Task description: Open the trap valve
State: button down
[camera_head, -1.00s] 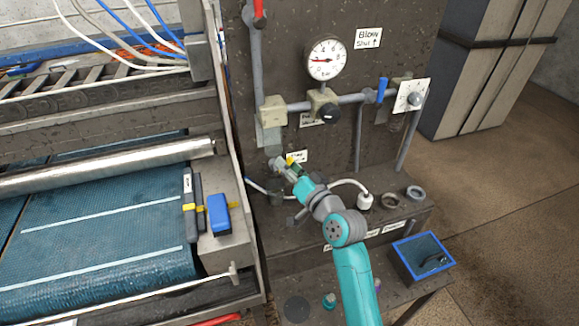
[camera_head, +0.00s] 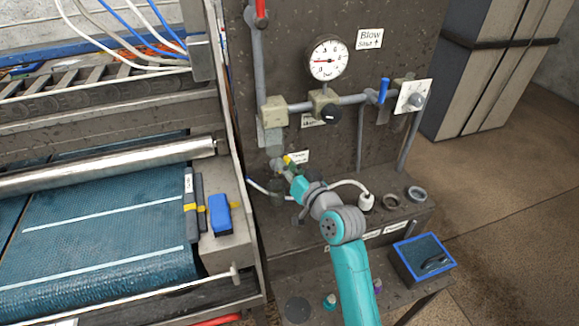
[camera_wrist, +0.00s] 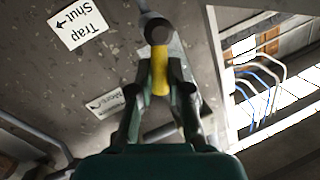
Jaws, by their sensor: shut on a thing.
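The trap valve has a yellow handle (camera_wrist: 160,72), which sits between my gripper's fingers (camera_wrist: 160,88) in the wrist view. My gripper is shut on this handle. A round grey valve body (camera_wrist: 158,32) lies just beyond the fingertips. A white label reading "Trap Shut" with an arrow (camera_wrist: 77,25) is on the panel beside it. My gripper (camera_head: 286,166) hides part of the valve there.
Above the valve are a pressure gauge (camera_head: 328,59), a black knob (camera_head: 332,113) and a blue-handled valve (camera_head: 383,90) on a pipe. A belt machine (camera_head: 100,235) stands at left. A ledge with a white fitting (camera_head: 366,201) and a blue-rimmed box (camera_head: 423,258) are at right.

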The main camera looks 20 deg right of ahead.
jog(key=shift+a+r+n+h, duration=0.15)
jog(key=shift+a+n+h, duration=0.3)
jog(key=shift+n, duration=0.85)
jog(key=shift+a, duration=0.1)
jog(key=c, duration=1.1)
grip_release()
jog(key=v, duration=1.2)
jog(key=shift+r, duration=0.2)
